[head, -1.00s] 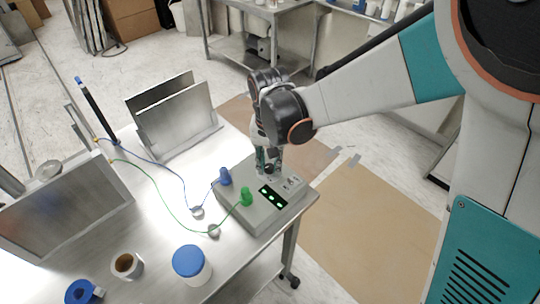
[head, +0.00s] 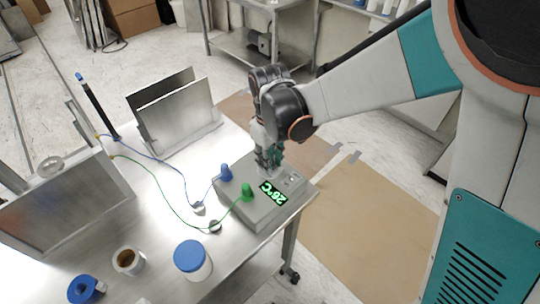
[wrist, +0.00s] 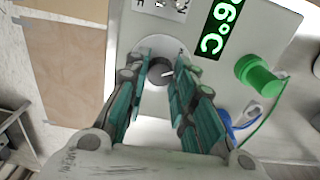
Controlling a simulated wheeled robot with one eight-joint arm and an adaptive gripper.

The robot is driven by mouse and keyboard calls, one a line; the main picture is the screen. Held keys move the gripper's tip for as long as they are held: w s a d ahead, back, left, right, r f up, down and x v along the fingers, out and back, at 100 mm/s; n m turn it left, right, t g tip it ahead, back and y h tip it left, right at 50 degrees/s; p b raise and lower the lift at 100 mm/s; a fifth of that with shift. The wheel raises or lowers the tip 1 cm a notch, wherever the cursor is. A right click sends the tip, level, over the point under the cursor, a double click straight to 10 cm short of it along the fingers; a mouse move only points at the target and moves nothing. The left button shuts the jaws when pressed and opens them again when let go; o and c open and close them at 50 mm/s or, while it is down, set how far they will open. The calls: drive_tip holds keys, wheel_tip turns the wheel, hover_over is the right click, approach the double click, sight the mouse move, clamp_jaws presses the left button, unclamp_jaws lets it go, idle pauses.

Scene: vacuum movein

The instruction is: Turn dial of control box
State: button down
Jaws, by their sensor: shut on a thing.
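The grey control box (head: 262,200) sits at the right corner of the metal table. Its lit green display (head: 273,193) appears to read about 26 °C; part of the display (wrist: 218,28) also shows in the wrist view. The round grey dial (wrist: 160,73), with a white pointer mark, is on the box's top face. My gripper (head: 268,163) reaches down onto the box from above. In the wrist view, its teal fingers (wrist: 162,66) are closed on either side of the dial. In the head view the fingers hide the dial.
A blue-lidded jar (head: 192,260), a tape roll (head: 128,262) and metal plates (head: 178,115) are on the table. Open floor lies to the right.

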drive_tip(key=shift+n, duration=1)
drive_tip(key=c, duration=1.3)
unclamp_jaws()
drive_tip(key=shift+c, duration=0.2)
wheel_tip(320, 180, up, 8)
drive_tip(key=shift+s+f, duration=0.1)
drive_tip(key=shift+f, duration=0.15)
drive_tip(key=shift+r, duration=0.1)
